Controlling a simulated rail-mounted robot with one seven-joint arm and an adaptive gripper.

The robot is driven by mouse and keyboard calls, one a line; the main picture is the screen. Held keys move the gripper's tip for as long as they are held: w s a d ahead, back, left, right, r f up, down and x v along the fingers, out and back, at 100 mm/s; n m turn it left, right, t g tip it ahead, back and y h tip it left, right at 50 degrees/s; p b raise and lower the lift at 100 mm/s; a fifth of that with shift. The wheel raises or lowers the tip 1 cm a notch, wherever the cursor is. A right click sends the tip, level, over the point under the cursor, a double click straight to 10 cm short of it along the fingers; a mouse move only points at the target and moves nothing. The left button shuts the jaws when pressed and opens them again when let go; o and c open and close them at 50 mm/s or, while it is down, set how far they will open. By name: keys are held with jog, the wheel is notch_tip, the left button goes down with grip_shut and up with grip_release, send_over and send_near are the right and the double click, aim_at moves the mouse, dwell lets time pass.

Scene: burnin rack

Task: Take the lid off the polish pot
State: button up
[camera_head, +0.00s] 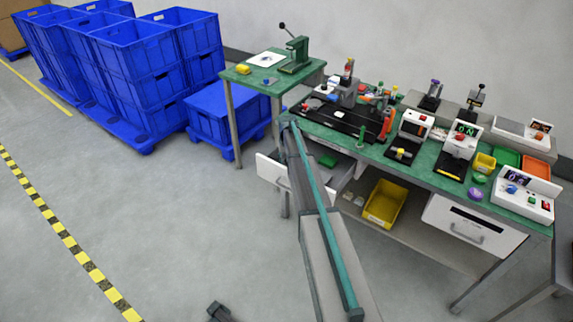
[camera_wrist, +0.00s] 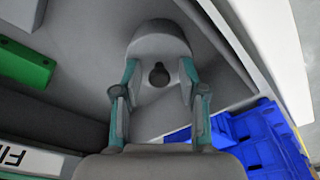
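In the wrist view, a pale grey rounded body, which looks like the polish pot (camera_wrist: 158,40), lies between my fingers. A dark knob (camera_wrist: 159,74), apparently on its lid, shows near the middle. My gripper (camera_wrist: 161,78) is open, with one finger on each side of the knob and a gap to it on both sides. The seam between lid and pot cannot be made out. In the head view, an open drawer (camera_head: 272,171) hangs under the green bench; my arm crosses in front of it. The pot and my fingers cannot be made out there.
A green block (camera_wrist: 25,65) lies to the left in the wrist view; a green block also shows in the drawer area in the head view (camera_head: 328,159). The bench top (camera_head: 440,176) is crowded with devices. A yellow bin (camera_head: 385,203) sits below. Blue crates (camera_head: 140,60) stand left.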

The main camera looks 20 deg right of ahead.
jog(key=shift+s+f, duration=0.1)
jog(key=shift+f, duration=0.2)
grip_shut()
jog(key=shift+r, duration=0.15)
